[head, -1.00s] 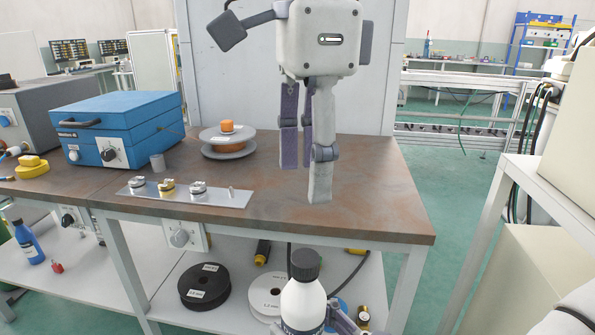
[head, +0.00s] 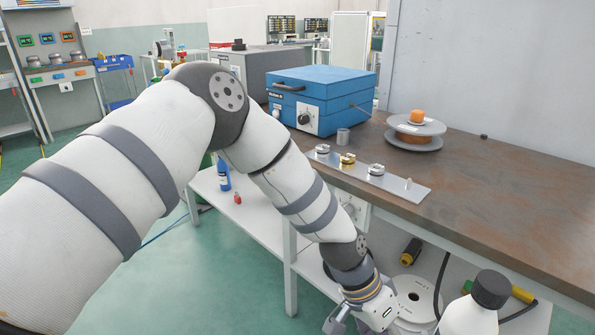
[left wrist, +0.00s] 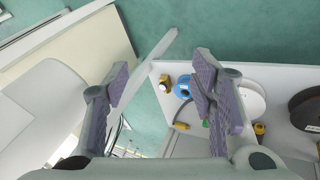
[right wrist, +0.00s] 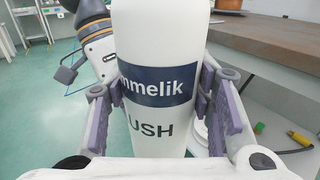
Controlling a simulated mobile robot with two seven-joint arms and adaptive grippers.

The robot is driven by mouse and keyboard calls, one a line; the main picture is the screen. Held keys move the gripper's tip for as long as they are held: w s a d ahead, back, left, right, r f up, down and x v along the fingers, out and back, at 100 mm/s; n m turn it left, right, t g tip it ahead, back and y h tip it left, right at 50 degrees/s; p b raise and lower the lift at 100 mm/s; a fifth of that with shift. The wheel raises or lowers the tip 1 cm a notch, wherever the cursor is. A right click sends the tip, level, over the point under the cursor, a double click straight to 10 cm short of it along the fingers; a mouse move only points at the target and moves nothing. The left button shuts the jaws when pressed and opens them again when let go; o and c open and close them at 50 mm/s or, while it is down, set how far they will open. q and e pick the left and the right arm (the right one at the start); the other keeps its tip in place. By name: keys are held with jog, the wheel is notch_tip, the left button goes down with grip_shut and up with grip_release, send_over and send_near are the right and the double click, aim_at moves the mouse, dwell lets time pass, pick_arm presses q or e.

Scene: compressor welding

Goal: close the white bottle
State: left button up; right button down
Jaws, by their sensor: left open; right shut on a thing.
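The white bottle (head: 470,318) is upright at the bottom right of the head view, with a black ribbed cap (head: 490,289) on its top. I cannot tell how tightly the cap sits. In the right wrist view the bottle's labelled body (right wrist: 157,90) fills the middle, and my right gripper (right wrist: 152,88) is shut on it. The cap is out of that view. My left gripper (left wrist: 160,68) is open and empty in the left wrist view. In the head view it is low, left of the bottle and partly cut off by the frame edge.
A brown-topped workbench (head: 500,190) holds a blue box (head: 322,98), a metal plate (head: 400,188) with small parts, a spool (head: 415,132) and a small black object (head: 484,137). The bench's lower shelf (head: 255,220) carries reels and bottles. Green floor is open at left.

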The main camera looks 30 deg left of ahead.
jog(key=shift+w+a, duration=0.1)
jog(key=shift+a, duration=0.05)
pick_arm(q)
jog(key=s+a+f+n+g+y, duration=0.1)
jog(key=s+a+f, duration=0.25)
jog(key=s, duration=0.25)
jog(key=s+a+f+n+y, duration=0.1)
jog(key=s+a+f+n, duration=0.15)
jog(key=s+f, duration=0.3)
jog(key=s+a+f+g+y, duration=0.1)
jog(key=s+a+f, duration=0.2)
jog(key=s, duration=0.4)
jog(key=s+a+n+y, duration=0.2)
jog(key=s+a, duration=0.8)
jog(key=s, duration=0.5)
jog(key=shift+s+a+r+n+g+y, duration=0.3)
jog(key=shift+s+a+r+n, duration=0.05)
jog(key=shift+s+r, duration=0.05)
pick_arm(e)
jog(key=shift+r, duration=0.1)
